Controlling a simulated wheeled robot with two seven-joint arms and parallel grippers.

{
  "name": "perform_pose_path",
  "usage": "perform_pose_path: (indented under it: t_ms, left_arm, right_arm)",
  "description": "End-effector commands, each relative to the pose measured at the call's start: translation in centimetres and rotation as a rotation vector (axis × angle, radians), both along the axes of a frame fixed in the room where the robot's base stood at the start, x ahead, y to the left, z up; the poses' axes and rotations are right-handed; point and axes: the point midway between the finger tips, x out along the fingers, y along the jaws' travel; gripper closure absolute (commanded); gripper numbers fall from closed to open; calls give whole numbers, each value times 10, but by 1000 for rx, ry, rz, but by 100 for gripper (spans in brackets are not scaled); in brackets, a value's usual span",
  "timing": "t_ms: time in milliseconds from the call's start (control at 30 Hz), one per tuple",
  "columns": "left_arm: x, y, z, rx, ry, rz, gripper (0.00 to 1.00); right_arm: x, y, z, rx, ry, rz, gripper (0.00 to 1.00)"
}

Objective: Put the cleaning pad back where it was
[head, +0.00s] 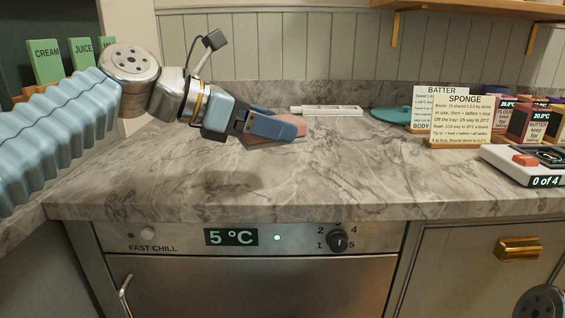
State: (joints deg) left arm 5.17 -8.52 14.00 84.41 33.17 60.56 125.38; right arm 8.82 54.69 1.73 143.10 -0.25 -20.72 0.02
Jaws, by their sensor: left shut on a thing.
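My left gripper (272,128) reaches in from the left over the marble counter and is shut on a flat pinkish pad, which I take as the cleaning pad (291,124). The gripper's blue fingers hide part of the pad. A soft shadow lies on the counter in front of the gripper, so the gripper appears raised; the pad's exact height is hard to tell.
A white slotted tray (332,111) lies behind the pad, with a teal disc (390,115) to its right. BATTER and SPONGE cards (465,120) and a white device reading "0 of 4" (528,167) stand at right. The front-middle marble counter (330,185) is clear.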

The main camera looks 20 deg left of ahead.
Motion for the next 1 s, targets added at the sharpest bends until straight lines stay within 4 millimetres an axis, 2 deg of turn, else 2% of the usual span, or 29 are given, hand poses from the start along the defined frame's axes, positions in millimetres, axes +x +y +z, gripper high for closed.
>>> perform_pose_path:
  t_ms: [33, 100, 300, 467, 533, 700, 967, 1000]
  left_arm:
    - [15, -1, -8, -1, 6, -1, 56]
    - [26, -2, -27, 0, 5, 0, 56]
    - [48, -3, -52, 0, 2, 1, 56]
    - [55, -4, -60, 1, 1, -1, 56]
    - [61, -4, -68, 0, 3, 1, 56]
    - [60, -3, -95, 1, 2, 1, 56]
    - [59, -4, -95, 1, 1, 0, 56]
    - [59, -4, -95, 1, 1, 0, 25]
  right_arm:
    - [0, 0, 0, 0, 0, 0, 57]
    - [0, 0, -6, 0, -1, 0, 57]
    - [0, 0, -10, -1, 0, -1, 57]
    - [0, 0, -12, -1, 0, -2, 57]
    - [0, -1, -13, -1, -1, -3, 57]
    - [0, -1, -24, -2, -1, -4, 57]
    - [0, -1, -22, -2, -1, -4, 57]
    - [0, -1, -22, -2, -1, -4, 57]
